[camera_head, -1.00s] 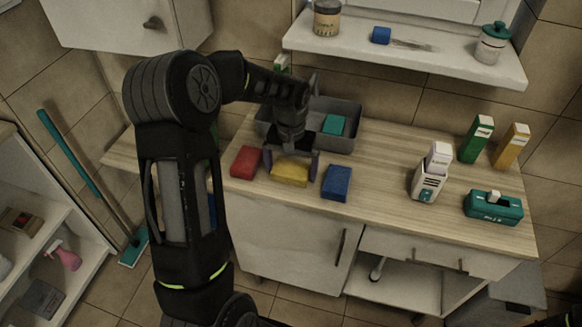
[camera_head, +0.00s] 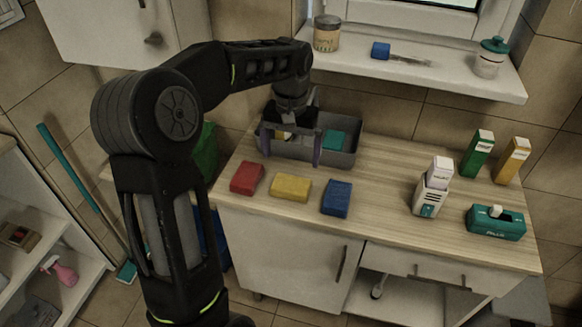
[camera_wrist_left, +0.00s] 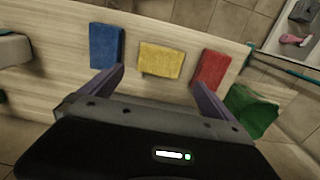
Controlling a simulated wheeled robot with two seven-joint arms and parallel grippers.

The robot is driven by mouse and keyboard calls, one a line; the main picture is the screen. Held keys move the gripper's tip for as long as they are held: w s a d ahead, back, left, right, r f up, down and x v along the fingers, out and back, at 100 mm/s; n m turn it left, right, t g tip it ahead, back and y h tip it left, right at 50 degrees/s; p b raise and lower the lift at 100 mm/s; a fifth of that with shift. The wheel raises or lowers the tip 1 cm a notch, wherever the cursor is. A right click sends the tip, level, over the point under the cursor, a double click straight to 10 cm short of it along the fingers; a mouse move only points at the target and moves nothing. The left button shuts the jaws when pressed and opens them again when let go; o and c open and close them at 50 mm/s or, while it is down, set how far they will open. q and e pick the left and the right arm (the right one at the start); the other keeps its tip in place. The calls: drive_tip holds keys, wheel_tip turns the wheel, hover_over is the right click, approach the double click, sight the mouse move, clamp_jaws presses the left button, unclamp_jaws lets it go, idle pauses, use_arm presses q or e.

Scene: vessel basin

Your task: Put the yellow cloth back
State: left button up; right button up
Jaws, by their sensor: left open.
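The yellow cloth (camera_head: 290,188) lies folded flat on the wooden counter, between a red cloth (camera_head: 247,178) and a blue cloth (camera_head: 336,198). It also shows in the left wrist view (camera_wrist_left: 161,60), between the blue cloth (camera_wrist_left: 106,46) and the red cloth (camera_wrist_left: 211,70). My left gripper (camera_head: 290,147) is open, at the grey bin (camera_head: 350,159) behind the cloths. Its fingers are spread and no cloth shows between them in the wrist view (camera_wrist_left: 160,85). A teal cloth (camera_head: 333,140) is in the bin's right part. My right gripper is not in view.
A shelf (camera_head: 420,72) with jars hangs above. The counter's middle front is clear.

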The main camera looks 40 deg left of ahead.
use_arm(q)
drive_tip(key=shift+r, duration=0.5)
idle(0.6)
